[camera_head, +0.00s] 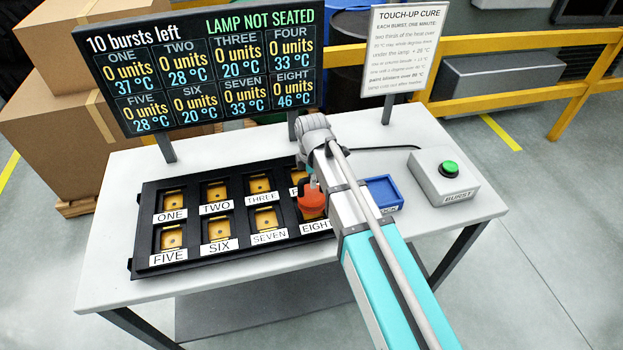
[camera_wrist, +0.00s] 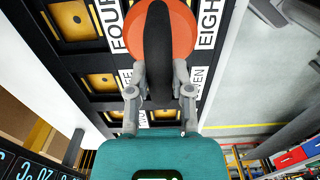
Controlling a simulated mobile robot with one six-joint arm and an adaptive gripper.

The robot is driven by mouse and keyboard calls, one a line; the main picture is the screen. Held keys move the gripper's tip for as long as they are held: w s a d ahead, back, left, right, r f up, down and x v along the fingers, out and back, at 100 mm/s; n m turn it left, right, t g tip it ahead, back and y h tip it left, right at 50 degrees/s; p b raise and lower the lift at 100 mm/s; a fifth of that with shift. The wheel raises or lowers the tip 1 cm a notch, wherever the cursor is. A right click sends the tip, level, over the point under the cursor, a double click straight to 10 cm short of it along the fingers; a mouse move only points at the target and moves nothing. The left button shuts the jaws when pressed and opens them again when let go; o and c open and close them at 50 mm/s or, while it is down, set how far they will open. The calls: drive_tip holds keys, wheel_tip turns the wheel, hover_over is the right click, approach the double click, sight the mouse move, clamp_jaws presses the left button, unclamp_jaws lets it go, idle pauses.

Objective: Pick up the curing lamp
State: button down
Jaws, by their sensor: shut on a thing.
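The curing lamp (camera_head: 311,204) has an orange-red head and hangs over the right end of the black tray (camera_head: 150,210), around EIGHT. In the wrist view, the lamp (camera_wrist: 182,35) shows its orange head and a dark handle between the fingers. My gripper (camera_wrist: 159,70) is shut on that handle. In the head view my arm hides most of the gripper and part of the tray's right end. I cannot tell whether the lamp's head touches the tray.
A blue holder (camera_head: 383,190) stands right of the tray, partly behind my arm. A grey box with a green BURST button (camera_head: 449,168) is further right. A screen (camera_head: 205,70) reads "LAMP NOT SEATED". A touch-up cure sign (camera_head: 407,50) stands at the table's back.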

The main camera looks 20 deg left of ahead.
drive_tip(key=s+d+r+p, duration=0.7)
drive_tip(key=s+r+p, duration=0.2)
drive_tip(key=s, duration=0.3)
drive_tip(key=shift+d+r, duration=0.15)
drive_tip(key=shift+r, duration=0.35)
drive_tip(key=shift+d, duration=0.1)
idle(0.4)
drive_tip(key=w+d, duration=1.1)
drive_tip(key=d, duration=0.4)
drive_tip(key=shift+w+d+r, duration=0.15)
drive_tip(key=shift+w+d, duration=0.15)
drive_tip(key=shift+w, duration=0.05)
